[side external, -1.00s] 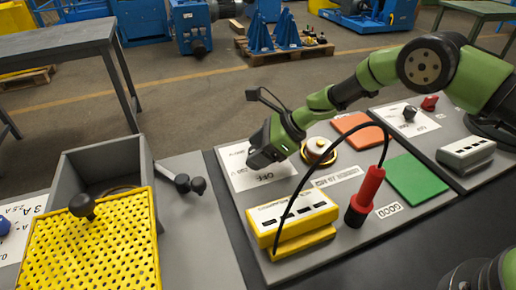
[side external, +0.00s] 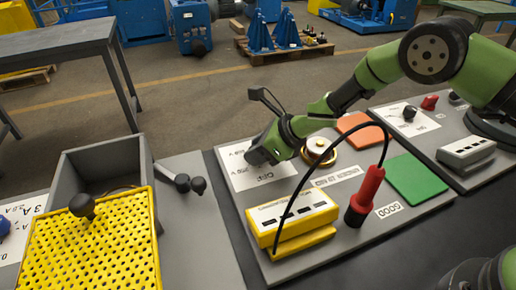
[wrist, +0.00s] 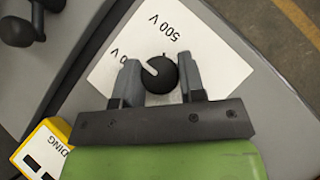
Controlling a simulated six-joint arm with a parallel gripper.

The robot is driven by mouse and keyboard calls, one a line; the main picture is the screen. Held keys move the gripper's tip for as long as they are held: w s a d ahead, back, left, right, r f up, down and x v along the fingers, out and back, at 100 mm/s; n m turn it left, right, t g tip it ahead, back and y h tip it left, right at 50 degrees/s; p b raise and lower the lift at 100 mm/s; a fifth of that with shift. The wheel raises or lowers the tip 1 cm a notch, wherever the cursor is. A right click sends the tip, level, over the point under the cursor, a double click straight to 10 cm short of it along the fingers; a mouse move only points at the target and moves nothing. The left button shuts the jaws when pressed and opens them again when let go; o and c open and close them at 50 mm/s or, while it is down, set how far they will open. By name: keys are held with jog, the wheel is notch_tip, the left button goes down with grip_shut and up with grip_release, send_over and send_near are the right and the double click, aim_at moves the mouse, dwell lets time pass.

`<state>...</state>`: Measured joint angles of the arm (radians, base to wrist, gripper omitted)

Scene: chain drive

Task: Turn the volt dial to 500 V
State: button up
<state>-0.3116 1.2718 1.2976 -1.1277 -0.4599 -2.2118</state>
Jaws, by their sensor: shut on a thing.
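The volt dial is a round black knob (wrist: 163,76) with a white pointer line, on a white label card (wrist: 205,50). In the wrist view the pointer aims up and left, toward a partly hidden label ending in "0 V" and not at the "500 V" print (wrist: 162,27). My gripper (wrist: 160,78) is shut on the knob, one finger at each side. In the side view my gripper (side external: 258,160) is down over the card (side external: 240,172), hiding the knob; the "OFF" print shows beside it.
A yellow meter (side external: 293,218) stands in front of the card, with a red probe (side external: 368,190) and black cable beside it. A brass-ringed button (side external: 319,149), an orange pad (side external: 357,128) and a green pad (side external: 417,178) lie to the right.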

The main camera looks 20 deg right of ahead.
jog(key=m+t+h, duration=0.1)
jog(key=m, duration=0.2)
jog(key=shift+a+h, duration=0.1)
jog(key=shift+h, duration=0.2)
jog(key=shift+m+t+h, duration=0.4)
jog(key=shift+m, duration=0.1)
jog(key=shift+r+m, duration=0.1)
jog(key=shift+m, duration=0.3)
jog(key=o, duration=0.9)
jog(key=shift+o, duration=0.2)
jog(key=v, duration=1)
jog(key=shift+s+a, duration=0.1)
